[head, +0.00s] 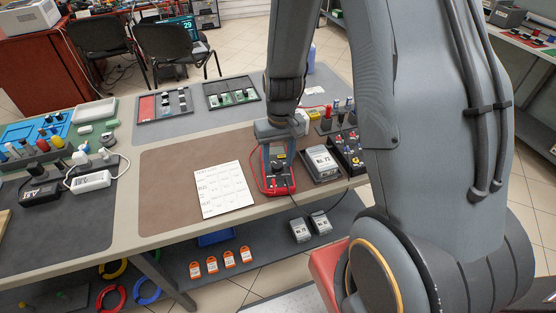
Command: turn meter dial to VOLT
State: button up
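A red and dark blue meter (278,176) lies on the brown mat, to the right of a white printed sheet. Its lower face shows small dark and red details; the dial's setting is too small to read. A red lead curves along its left side. My gripper (282,132) hangs from my arm at the far end of the meter, above or close to its top edge. My wrist hides part of that end. The fingers are not clear, so I cannot tell if they touch the meter or are open or shut.
The white sheet (223,190) lies left of the meter. A grey box labelled NL 73 (322,165) and a dark panel with plugs (348,152) stand close on its right. Trays of parts (164,104) lie at the back. The brown mat's left part is clear.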

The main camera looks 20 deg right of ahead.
aim_at(279, 164)
jog(key=shift+d+r+b, duration=0.2)
jog(key=shift+r+b, duration=0.6)
jog(key=shift+r, duration=3.1)
